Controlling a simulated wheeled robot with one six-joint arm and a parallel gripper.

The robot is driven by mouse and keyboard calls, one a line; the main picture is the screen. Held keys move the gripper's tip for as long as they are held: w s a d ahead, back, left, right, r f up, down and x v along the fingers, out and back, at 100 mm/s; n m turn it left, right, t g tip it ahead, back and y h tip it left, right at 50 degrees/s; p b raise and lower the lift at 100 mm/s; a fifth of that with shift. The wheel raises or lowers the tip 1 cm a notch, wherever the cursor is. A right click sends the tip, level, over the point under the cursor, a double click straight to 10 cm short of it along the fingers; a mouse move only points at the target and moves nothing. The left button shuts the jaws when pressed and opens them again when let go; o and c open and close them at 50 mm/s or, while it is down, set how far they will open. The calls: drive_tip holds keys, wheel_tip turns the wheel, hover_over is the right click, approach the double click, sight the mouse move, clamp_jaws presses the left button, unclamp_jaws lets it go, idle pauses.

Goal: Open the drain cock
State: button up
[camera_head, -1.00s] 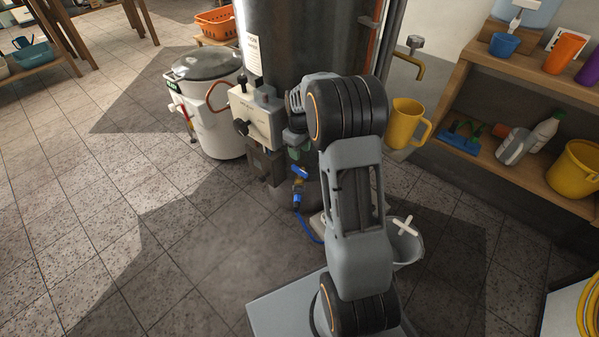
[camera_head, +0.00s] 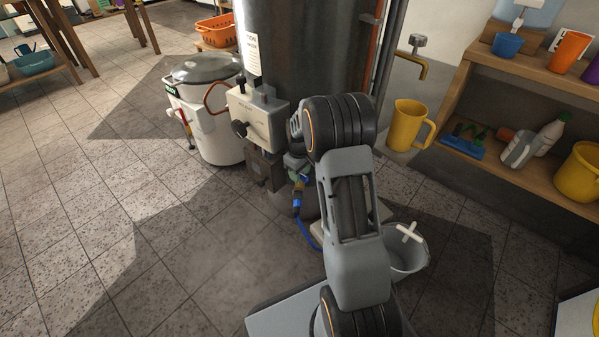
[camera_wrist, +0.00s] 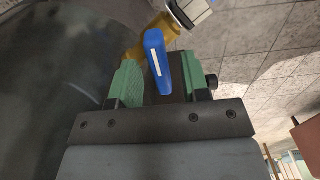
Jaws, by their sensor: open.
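The drain cock is a brass fitting low on the dark metal tank, with a blue lever. In the wrist view the blue lever (camera_wrist: 159,62) stands between the two green finger pads of my gripper (camera_wrist: 164,80), with the brass cock body (camera_wrist: 152,38) just behind. The jaws are apart; I cannot tell whether either pad touches the lever. In the head view my gripper (camera_head: 295,164) is at the cock (camera_head: 299,187), and its fingers and wrist hide most of the lever. A blue hose (camera_head: 306,232) runs down from a blue connector under the cock.
The tank (camera_head: 300,50) rises behind my gripper, with a cream control box (camera_head: 257,120) close to its left. A grey bucket (camera_head: 408,262) stands at right by my arm. A white lidded tub (camera_head: 215,130) is at left. The floor at front left is clear.

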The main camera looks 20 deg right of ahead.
clamp_jaws()
drive_tip(key=shift+r+m+p, duration=0.1)
drive_tip(key=shift+m+p, duration=0.2)
drive_tip(key=shift+p, duration=0.1)
drive_tip(key=shift+r+m+p, duration=0.1)
drive_tip(key=shift+m+p, duration=0.5)
drive_tip(key=shift+p, duration=0.05)
drive_tip(key=m+p, duration=0.2)
drive_tip(key=shift+m, duration=0.3)
drive_tip(key=m+p, duration=0.2)
drive_tip(key=m, duration=0.3)
drive_tip(key=shift+f+m+p, duration=0.2)
drive_tip(key=shift+m+p, duration=0.1)
unclamp_jaws()
